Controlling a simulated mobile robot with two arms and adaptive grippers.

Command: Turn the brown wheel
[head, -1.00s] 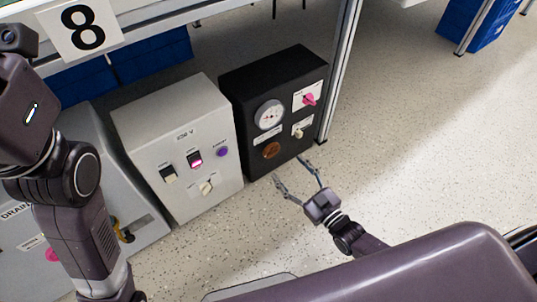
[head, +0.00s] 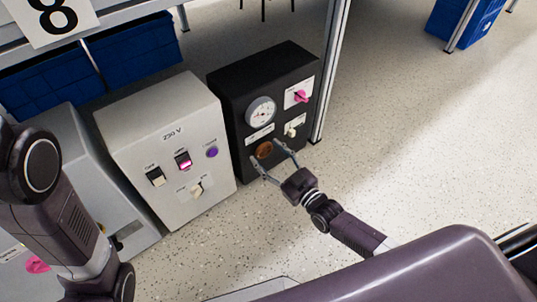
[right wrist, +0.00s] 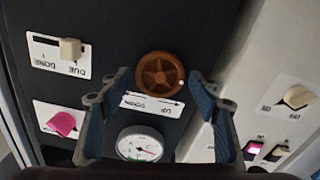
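The brown wheel (head: 264,150) is a small round spoked knob low on the front of the black box (head: 236,97). In the right wrist view the wheel (right wrist: 160,73) shows whole, above a white label with the words UP and DOWN partly readable. My right gripper (head: 264,153) is open in front of the black box, with its fingers spread to either side of the wheel. In the right wrist view its fingertips (right wrist: 162,75) stand left and right of the wheel, and I see no contact. My left gripper is not in view; only my left arm shows at the left.
The black box also carries a gauge (head: 261,110), a pink knob (head: 300,96) and a cream knob (head: 292,131). A pale grey switch box (head: 150,112) stands close on its left. A metal post (head: 333,70) rises at its right, with open floor beyond.

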